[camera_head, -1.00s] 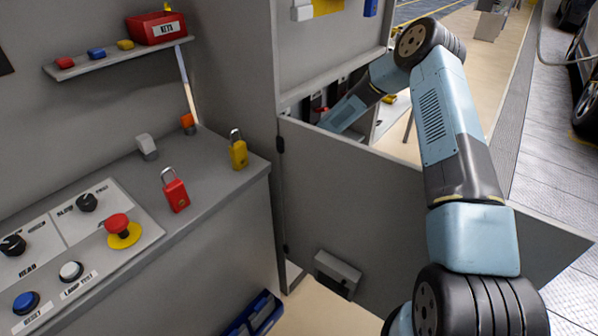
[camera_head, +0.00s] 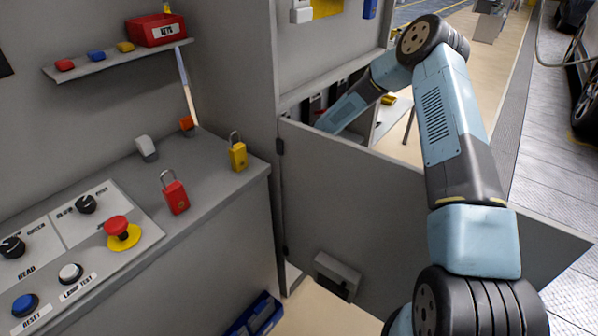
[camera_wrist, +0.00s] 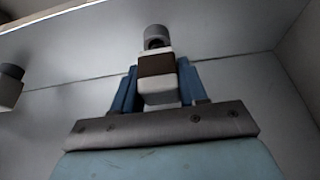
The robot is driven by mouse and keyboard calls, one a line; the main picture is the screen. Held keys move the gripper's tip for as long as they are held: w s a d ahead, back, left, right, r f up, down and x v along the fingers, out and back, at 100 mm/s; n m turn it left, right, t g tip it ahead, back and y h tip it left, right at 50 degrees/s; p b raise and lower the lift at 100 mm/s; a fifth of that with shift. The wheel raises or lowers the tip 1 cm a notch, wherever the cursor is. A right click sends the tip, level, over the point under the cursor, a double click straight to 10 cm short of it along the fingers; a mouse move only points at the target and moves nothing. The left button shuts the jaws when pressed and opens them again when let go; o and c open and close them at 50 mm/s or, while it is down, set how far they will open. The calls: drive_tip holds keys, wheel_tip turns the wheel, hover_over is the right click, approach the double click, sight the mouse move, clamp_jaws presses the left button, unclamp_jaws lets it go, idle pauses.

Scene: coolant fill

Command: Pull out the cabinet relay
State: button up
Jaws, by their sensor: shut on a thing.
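In the wrist view my gripper (camera_wrist: 157,66) has its two blue fingers shut on the relay (camera_wrist: 157,86), a small white block with a brown band. A grey round part (camera_wrist: 156,37) shows just beyond the block's far end; I cannot tell whether it is joined to it. In the head view my forearm reaches over the door into the opening of the grey cabinet (camera_head: 262,60). The gripper and relay are hidden there.
The cabinet's lower door (camera_head: 370,190) stands open beneath my arm. A similar white block with a dark round part (camera_wrist: 9,86) is at the wrist view's left edge. A red padlock (camera_head: 175,196) and a yellow padlock (camera_head: 238,156) stand on the counter (camera_head: 215,190) at left.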

drive_tip(key=shift+r, duration=1.65)
drive_tip(key=shift+r, duration=0.1)
